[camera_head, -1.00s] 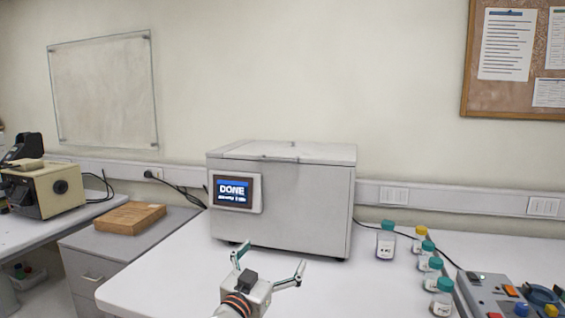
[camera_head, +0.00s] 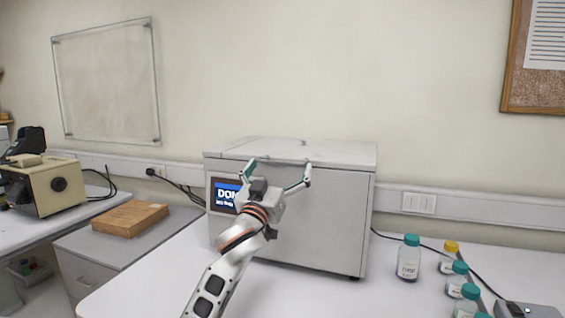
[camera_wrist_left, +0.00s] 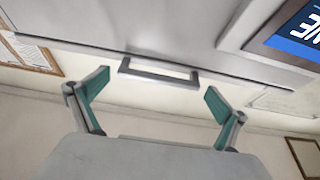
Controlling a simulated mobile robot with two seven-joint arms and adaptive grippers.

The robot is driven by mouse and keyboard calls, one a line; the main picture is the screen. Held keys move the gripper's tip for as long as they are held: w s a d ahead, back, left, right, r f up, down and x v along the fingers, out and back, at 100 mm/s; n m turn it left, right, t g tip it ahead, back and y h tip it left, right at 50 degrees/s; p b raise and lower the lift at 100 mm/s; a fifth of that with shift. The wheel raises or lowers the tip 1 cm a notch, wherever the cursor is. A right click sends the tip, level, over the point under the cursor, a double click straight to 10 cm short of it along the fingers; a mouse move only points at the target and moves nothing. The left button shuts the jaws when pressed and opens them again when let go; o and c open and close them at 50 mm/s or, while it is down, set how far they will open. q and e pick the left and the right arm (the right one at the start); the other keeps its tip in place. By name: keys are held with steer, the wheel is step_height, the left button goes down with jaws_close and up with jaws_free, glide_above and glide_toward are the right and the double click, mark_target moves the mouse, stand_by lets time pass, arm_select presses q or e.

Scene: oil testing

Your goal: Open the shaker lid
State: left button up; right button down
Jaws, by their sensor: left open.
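The shaker is a grey-white box (camera_head: 325,215) on the table in the head view, with a flat lid (camera_head: 335,152) that lies shut on top. Its screen (camera_head: 222,194) is partly covered by my left arm. My left gripper (camera_head: 279,168) is open and empty in front of the upper front face, near the lid's front edge. In the left wrist view a dark bar handle (camera_wrist_left: 158,74) on the shaker shows between and beyond the open fingers (camera_wrist_left: 155,95), not touching them. My right gripper is out of view.
Several capped bottles, such as a teal-capped one (camera_head: 409,260), stand on the table right of the shaker. A wooden block (camera_head: 130,218) lies on a grey cabinet at left. A beige device (camera_head: 45,185) stands far left. The table's front left (camera_head: 150,285) is clear.

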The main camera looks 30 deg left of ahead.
arm_select(q)
steer(key=shift+x, duration=0.8)
steer(key=shift+w+r, duration=0.1)
steer(key=shift+w, duration=0.1)
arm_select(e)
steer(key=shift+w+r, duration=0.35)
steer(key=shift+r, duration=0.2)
arm_select(q)
steer(key=shift+c, duration=0.4)
